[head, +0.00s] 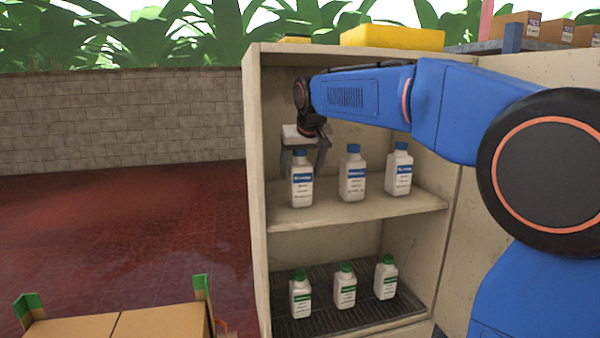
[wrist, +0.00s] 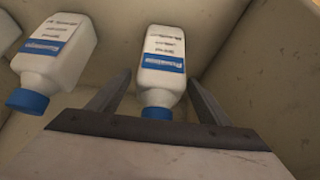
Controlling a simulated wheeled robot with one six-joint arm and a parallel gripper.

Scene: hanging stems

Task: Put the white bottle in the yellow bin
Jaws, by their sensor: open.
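Several white bottles with blue caps stand upright in a row on the upper shelf. The leftmost bottle (head: 301,182) has my gripper (head: 304,164) right at it. In the wrist view that bottle (wrist: 161,62) lies between the two fingers of my open gripper (wrist: 154,98), with a visible gap on each side. The middle bottle (head: 352,176) and the right bottle (head: 398,171) stand to its right. The middle bottle also shows at the left of the wrist view (wrist: 55,55). A yellow bin (head: 392,38) sits on top of the cabinet; its inside is hidden.
The cabinet's left wall (head: 257,190) is close to my gripper. White bottles with green caps (head: 345,287) stand on the dark lower shelf (head: 380,318). Cardboard boxes (head: 515,25) lie at the upper right. A brown box (head: 120,327) is at the lower left.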

